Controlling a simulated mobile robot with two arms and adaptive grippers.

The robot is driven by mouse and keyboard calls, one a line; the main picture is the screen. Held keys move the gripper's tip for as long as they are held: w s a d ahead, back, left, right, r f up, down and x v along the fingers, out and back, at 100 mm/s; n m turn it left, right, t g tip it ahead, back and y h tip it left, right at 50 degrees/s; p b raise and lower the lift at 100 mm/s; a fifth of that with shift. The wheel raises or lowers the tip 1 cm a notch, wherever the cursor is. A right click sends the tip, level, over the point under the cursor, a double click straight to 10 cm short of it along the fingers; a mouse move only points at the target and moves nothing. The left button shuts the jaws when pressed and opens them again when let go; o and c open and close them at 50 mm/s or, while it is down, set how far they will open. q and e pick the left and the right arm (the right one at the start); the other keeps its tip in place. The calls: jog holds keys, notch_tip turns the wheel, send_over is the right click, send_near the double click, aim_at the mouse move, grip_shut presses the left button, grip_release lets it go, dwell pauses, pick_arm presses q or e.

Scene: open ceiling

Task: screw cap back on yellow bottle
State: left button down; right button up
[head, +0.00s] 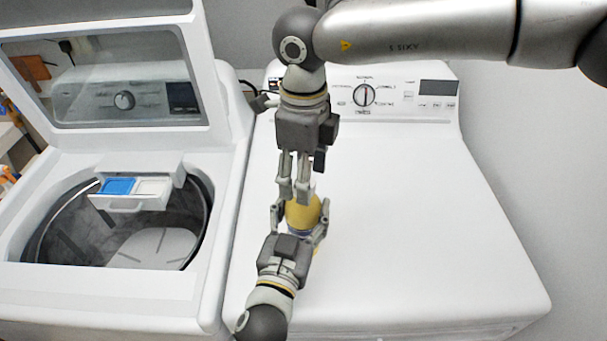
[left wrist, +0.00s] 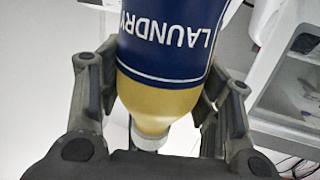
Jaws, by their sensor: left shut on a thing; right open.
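The yellow bottle (head: 303,213) stands on the white lid of the right-hand machine. In the left wrist view the bottle (left wrist: 160,100) shows a blue label reading LAUNDRY, upside down in the picture. A white piece (left wrist: 149,138) is at its narrow end; I cannot tell for sure that it is the cap. My left gripper (head: 302,208) comes from the front and is shut around the bottle, one finger on each side. My right gripper (head: 294,193) is open and points down just at the bottle's top. Its fingers hide the top in the head view.
The machine lid (head: 420,230) is clear to the right of the bottle. Behind it is a control panel (head: 385,95) with a dial. At left is an open washer (head: 90,300) with a raised glass lid (head: 130,75) and a blue and white drawer (head: 136,190).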

notch_tip(320, 180, up, 11)
jog(key=shift+r, duration=0.15)
pick_arm(q)
jog(key=shift+c, duration=1.8)
grip_release()
jog(key=shift+s, duration=0.15)
jog(key=v, duration=1.1)
jog(key=shift+s+a, duration=0.2)
jog(key=shift+s, duration=0.15)
